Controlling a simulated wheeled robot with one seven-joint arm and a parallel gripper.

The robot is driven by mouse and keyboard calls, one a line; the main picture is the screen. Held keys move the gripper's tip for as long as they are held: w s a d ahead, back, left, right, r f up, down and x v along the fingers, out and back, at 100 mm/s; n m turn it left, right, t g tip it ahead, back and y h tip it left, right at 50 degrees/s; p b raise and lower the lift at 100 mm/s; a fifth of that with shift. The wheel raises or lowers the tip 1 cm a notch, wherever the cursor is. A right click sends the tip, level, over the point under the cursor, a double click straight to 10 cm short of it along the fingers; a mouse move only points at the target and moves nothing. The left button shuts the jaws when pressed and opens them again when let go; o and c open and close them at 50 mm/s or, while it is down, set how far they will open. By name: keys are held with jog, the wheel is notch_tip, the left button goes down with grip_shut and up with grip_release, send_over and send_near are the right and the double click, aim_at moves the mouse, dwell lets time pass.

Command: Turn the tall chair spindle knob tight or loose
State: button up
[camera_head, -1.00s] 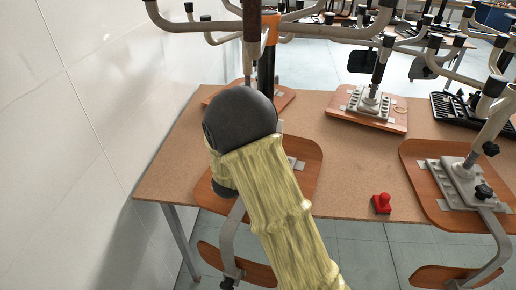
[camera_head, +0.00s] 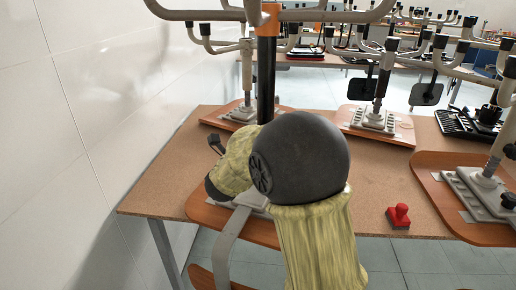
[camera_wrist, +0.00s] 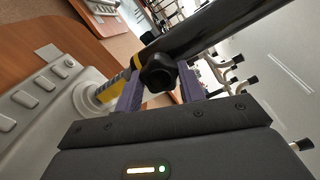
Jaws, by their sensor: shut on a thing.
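The tall chair spindle is a black post (camera_head: 266,85) under an orange collar (camera_head: 268,20) in the head view, rising from behind my arm. In the wrist view the dark spindle tube (camera_wrist: 205,32) runs up to the right from a grey seat mount (camera_wrist: 45,110), with a yellow band near its lower end. The black lobed knob (camera_wrist: 158,72) sticks out from the tube's side. My gripper (camera_wrist: 158,88) has its purple fingers on either side of the knob and is shut on it. In the head view my arm hides the knob and the fingertips.
Stripped chairs stand seat-down on the brown table (camera_head: 160,185). A red stamp-like object (camera_head: 398,216) lies near its front edge. Another chair seat (camera_head: 440,200) is at the right. A white tiled wall (camera_head: 110,110) stands close on the left.

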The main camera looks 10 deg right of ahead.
jog(key=shift+f, duration=0.3)
jog(key=o, duration=0.8)
jog(key=shift+s, duration=0.1)
jog(key=shift+o, duration=0.9)
jog(key=shift+r, duration=0.2)
jog(key=v, duration=1.7)
jog(key=shift+s, duration=0.2)
jog(key=shift+w+a, duration=0.1)
